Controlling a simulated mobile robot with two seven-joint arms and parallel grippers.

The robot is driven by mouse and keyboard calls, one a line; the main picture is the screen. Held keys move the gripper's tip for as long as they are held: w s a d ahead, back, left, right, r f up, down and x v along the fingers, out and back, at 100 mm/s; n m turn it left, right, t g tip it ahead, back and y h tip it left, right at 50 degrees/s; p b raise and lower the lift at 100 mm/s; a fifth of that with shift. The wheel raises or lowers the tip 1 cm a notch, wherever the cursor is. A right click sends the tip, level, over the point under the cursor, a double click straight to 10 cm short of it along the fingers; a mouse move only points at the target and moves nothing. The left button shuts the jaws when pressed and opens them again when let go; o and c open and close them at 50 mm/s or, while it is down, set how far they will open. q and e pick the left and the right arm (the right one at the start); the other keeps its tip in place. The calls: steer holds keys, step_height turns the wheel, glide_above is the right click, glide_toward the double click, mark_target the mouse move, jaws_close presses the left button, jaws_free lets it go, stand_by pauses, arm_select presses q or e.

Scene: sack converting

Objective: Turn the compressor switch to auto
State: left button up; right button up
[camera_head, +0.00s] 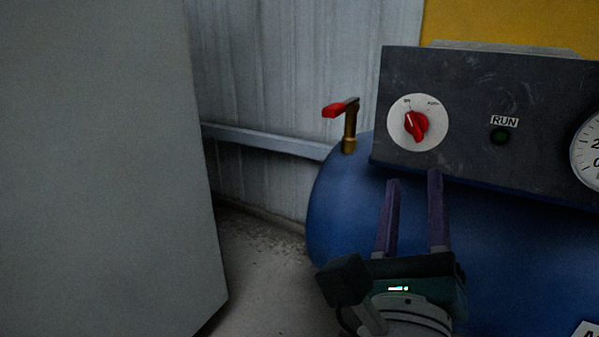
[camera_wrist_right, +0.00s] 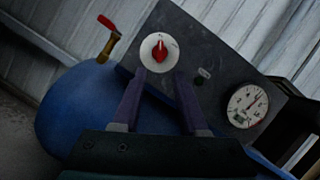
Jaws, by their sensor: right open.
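The compressor switch (camera_head: 416,124) is a red knob on a round white dial, on the dark grey control panel (camera_head: 460,90). Its white pointer line leans up and left, toward the left-hand mark; "AUTO" is printed at the dial's upper right. The knob also shows in the right wrist view (camera_wrist_right: 159,51), above and between my fingertips. My right gripper (camera_head: 414,178) is open and empty, its two purple fingers pointing up just below the switch in the head view. It appears apart from the knob. My left gripper is not in view.
A blue tank (camera_head: 340,215) lies below the panel. A brass valve with a red lever (camera_head: 342,108) stands left of the panel. A dark green RUN lamp (camera_head: 500,135) and a gauge (camera_wrist_right: 247,105) are to the right. A large grey surface (camera_head: 100,170) fills the left.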

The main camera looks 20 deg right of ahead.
mark_target(415, 132)
steer(key=b+x, duration=0.1)
steer(key=x, duration=0.9)
steer(key=shift+f, duration=0.1)
jaws_close()
stand_by(0.3)
